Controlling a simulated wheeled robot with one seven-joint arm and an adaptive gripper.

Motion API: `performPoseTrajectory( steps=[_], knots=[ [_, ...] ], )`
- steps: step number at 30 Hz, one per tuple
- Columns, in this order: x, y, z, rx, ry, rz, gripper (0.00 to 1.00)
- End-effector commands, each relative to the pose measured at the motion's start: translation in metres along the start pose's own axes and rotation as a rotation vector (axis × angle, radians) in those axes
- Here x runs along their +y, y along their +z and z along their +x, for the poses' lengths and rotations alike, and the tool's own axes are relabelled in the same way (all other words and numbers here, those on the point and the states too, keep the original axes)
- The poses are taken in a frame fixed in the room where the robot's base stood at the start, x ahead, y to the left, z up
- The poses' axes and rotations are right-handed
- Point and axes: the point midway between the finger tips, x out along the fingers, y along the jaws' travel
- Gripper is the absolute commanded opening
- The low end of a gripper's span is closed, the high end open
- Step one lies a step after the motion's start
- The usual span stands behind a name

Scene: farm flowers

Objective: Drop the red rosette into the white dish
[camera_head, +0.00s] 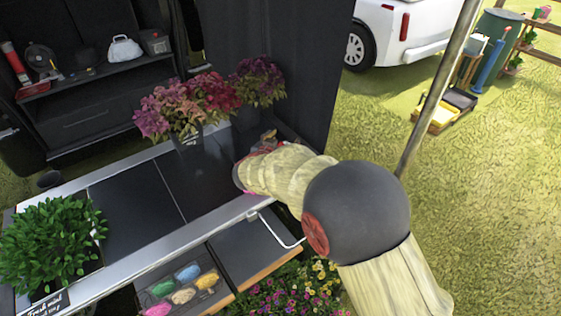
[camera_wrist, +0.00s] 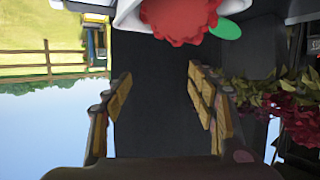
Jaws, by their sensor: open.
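In the wrist view, a red scalloped shape (camera_wrist: 180,18), likely the rosette, shows at the top edge, partly cut off. It overlaps a white object (camera_wrist: 128,17), which may be the dish; its full shape is cut off, and whether the red piece is inside it or in front of it is unclear. My gripper (camera_wrist: 160,95) is open, with bare dark surface showing between its wooden-looking fingers and the red piece beyond them. In the head view my arm reaches over the table's right end and mostly hides the gripper (camera_head: 262,145). The rosette and dish are not clearly visible there.
Potted pink and red flowers (camera_head: 190,105) stand on the dark table (camera_head: 130,215) just left of my gripper. A leafy green plant (camera_head: 50,235) stands at the left end. Below the front edge lies a tray of coloured pieces (camera_head: 190,290). The table's middle is clear.

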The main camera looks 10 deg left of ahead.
Motion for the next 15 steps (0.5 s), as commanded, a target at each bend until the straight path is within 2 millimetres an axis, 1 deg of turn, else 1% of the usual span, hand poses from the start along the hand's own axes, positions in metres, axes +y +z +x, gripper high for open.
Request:
performPoseTrajectory(
  steps=[5, 8, 11, 15],
  knots=[
    [0.0, 0.0, -0.002, 0.0, 0.0, 0.0, 0.58],
    [-0.001, 0.0, -0.01, 0.0, -0.002, 0.0, 0.58],
    [-0.001, 0.0, -0.025, 0.0, -0.002, 0.0, 0.58],
    [-0.002, -0.001, -0.054, 0.0, -0.004, 0.001, 0.58]
  ],
)
